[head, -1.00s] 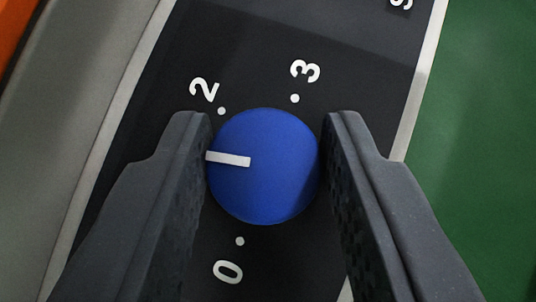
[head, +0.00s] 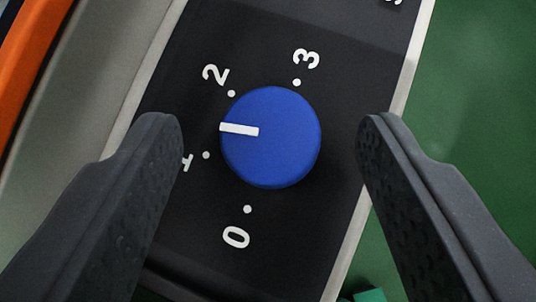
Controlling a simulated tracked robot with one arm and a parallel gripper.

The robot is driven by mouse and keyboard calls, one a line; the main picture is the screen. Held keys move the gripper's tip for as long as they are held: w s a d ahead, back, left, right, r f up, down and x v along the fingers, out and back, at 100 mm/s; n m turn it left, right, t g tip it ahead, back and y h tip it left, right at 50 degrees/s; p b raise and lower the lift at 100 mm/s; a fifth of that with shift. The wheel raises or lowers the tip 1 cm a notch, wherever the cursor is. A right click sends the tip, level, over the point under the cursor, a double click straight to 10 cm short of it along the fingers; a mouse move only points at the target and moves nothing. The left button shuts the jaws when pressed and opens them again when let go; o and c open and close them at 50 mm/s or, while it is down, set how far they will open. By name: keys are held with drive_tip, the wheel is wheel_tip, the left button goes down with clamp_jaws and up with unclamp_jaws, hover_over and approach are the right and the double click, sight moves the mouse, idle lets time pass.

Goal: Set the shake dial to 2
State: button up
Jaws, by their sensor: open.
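The shake dial (head: 285,145) is a round blue knob with a white pointer bar (head: 239,129) on a black panel. The bar points left and slightly up, between the dots for 1 and 2, somewhat nearer 1. Around the knob are the white marks 0 (head: 236,237), 1 (head: 187,162), 2 (head: 215,75) and 3 (head: 306,58), each with a dot. The 1 is partly hidden by my left finger. My gripper (head: 270,121) is open, with one finger on each side of the dial and a clear gap to both sides.
The black panel (head: 330,150) has pale edge strips. Part of another white mark (head: 393,2) shows at the top right. A green surface (head: 470,100) lies to the right, and a grey band with an orange strip (head: 35,45) to the left.

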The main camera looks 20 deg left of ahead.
drive_tip(key=b+v, duration=0.1)
drive_tip(key=v, duration=1.1)
idle(0.4)
